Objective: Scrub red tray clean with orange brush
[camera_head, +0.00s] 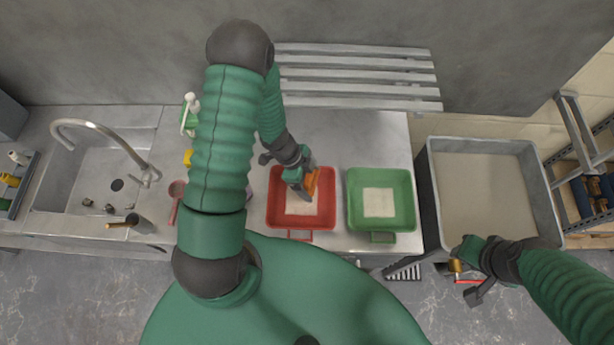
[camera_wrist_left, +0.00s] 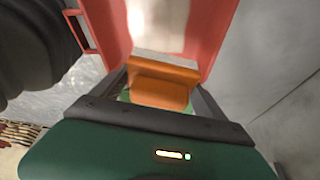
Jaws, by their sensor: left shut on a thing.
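The red tray (camera_head: 276,217) stands on the counter in the head view, with a pale patch (camera_head: 303,205) on its floor. It also shows at the top of the left wrist view (camera_wrist_left: 217,35). My left gripper (camera_head: 303,184) is over the upper part of the red tray. It is shut on the orange brush (camera_head: 312,182), which also shows between the fingers in the left wrist view (camera_wrist_left: 163,84). I cannot tell whether the brush touches the tray floor. My right gripper (camera_head: 466,270) is at the lower right, clear of the trays; its fingers are too small to judge.
A green tray (camera_head: 408,200) with a pale patch stands just right of the red tray. A large grey tub (camera_head: 430,190) is further right. A sink (camera_head: 85,180) with a tap is at the left. A red ladle (camera_head: 176,190) lies near my left arm. A slatted rack (camera_head: 360,76) is behind.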

